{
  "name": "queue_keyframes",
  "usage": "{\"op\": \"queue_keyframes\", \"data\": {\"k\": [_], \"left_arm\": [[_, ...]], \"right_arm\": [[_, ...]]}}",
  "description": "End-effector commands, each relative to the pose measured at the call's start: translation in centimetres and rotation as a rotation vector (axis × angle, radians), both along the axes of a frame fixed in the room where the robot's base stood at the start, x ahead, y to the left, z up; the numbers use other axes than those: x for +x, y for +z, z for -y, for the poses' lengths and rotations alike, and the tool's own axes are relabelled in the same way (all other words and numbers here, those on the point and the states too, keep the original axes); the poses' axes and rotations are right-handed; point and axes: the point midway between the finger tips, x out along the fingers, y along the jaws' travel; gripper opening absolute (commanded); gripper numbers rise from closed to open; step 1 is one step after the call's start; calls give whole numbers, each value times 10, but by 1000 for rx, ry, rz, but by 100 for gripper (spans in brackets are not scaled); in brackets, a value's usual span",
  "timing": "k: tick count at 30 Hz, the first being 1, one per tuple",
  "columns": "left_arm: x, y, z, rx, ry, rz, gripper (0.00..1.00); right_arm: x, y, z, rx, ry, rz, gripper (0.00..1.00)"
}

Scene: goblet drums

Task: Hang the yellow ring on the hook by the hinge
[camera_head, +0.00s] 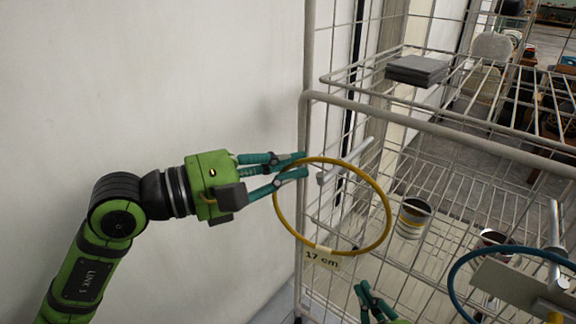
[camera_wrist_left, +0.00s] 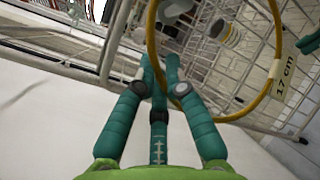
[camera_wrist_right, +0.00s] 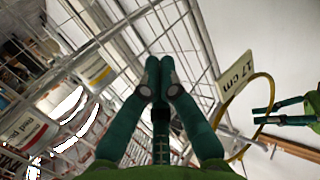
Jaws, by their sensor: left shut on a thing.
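The yellow ring (camera_head: 389,215) has a white "17 cm" tag (camera_head: 322,258) at its lower edge. My left gripper (camera_head: 304,165) is shut on its upper left rim, and the ring hangs tilted beside the wire rack. The ring also shows in the left wrist view (camera_wrist_left: 277,45) and right wrist view (camera_wrist_right: 271,95). A grey rod-like hook (camera_head: 347,161) sticks out from the rack, its rounded end inside the ring's outline; I cannot tell if it passes through. No hinge is clearly visible. My right gripper (camera_head: 366,288) is low, below the ring, its fingertips together and empty in its wrist view (camera_wrist_right: 161,70).
The white wire rack (camera_head: 430,125) fills the right side. A dark block (camera_head: 416,70) lies on its upper shelf, and a striped can (camera_head: 412,217) stands inside. A blue ring (camera_head: 452,280) is at right near another grey rod (camera_head: 554,235). A plain wall is at left.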

Motion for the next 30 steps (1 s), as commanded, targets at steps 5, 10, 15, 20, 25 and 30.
{"op": "queue_keyframes", "data": {"k": [5,10,15,20,25,30], "left_arm": [[1,-1,-1,-2,1,1,0],[2,-2,-2,-2,1,1,0],[3,-3,-3,-2,1,1,0],[3,-4,-4,-2,1,1,0],[4,-5,-5,-2,0,1,0],[4,-6,-6,-2,0,1,0]], "right_arm": [[1,10,-5,13,13,56,0],[2,21,-9,25,22,108,0],[2,32,-10,35,28,162,0],[1,40,-12,46,35,208,0],[-2,50,-15,61,44,256,0],[-5,59,-19,78,56,300,0]]}}
